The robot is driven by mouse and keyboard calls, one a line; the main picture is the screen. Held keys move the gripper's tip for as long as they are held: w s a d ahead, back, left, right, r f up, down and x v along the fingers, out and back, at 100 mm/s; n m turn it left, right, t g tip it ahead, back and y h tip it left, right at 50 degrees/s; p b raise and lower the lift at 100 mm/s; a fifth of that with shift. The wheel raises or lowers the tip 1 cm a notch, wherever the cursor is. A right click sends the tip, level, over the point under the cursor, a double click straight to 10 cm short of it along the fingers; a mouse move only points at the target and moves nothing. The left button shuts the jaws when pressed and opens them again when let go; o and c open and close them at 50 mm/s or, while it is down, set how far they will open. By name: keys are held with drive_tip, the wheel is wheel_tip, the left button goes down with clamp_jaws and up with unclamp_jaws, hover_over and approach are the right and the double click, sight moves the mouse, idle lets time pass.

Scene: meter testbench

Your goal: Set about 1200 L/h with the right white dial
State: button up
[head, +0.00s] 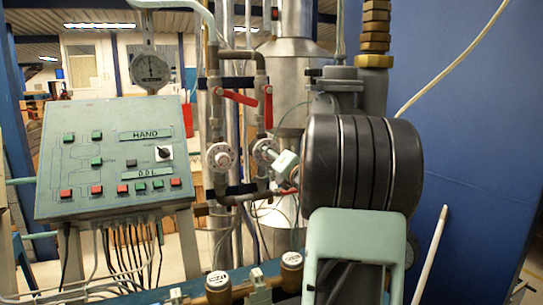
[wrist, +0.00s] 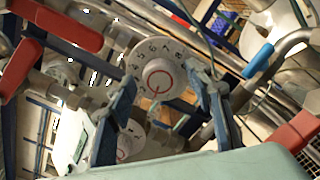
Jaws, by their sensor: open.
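The right white dial (head: 264,150) sits on the pipework in the head view, partly covered by my gripper (head: 272,157). In the wrist view the dial (wrist: 160,72) faces me, with dark numbers around its rim and a red ring on its central knob. My gripper (wrist: 166,105) is open, its two blue-grey fingers apart below and to either side of the knob. Nothing is held; I cannot tell whether a finger touches the dial. The left white dial (head: 221,156) is uncovered in the head view. A second dial (wrist: 128,146) shows lower in the wrist view, partly hidden.
Red lever handles (head: 240,97) sit on the pipes above the dials. A control panel (head: 112,160) stands left, its displays reading "HAND" and "0.0 L". A round gauge (head: 151,68) is above it. In the wrist view, red (wrist: 65,22) and blue (wrist: 258,62) handles flank the dial.

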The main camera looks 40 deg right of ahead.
drive_tip(key=shift+w, duration=0.1)
drive_tip(key=shift+c, duration=0.4)
drive_tip(key=c, duration=1.1)
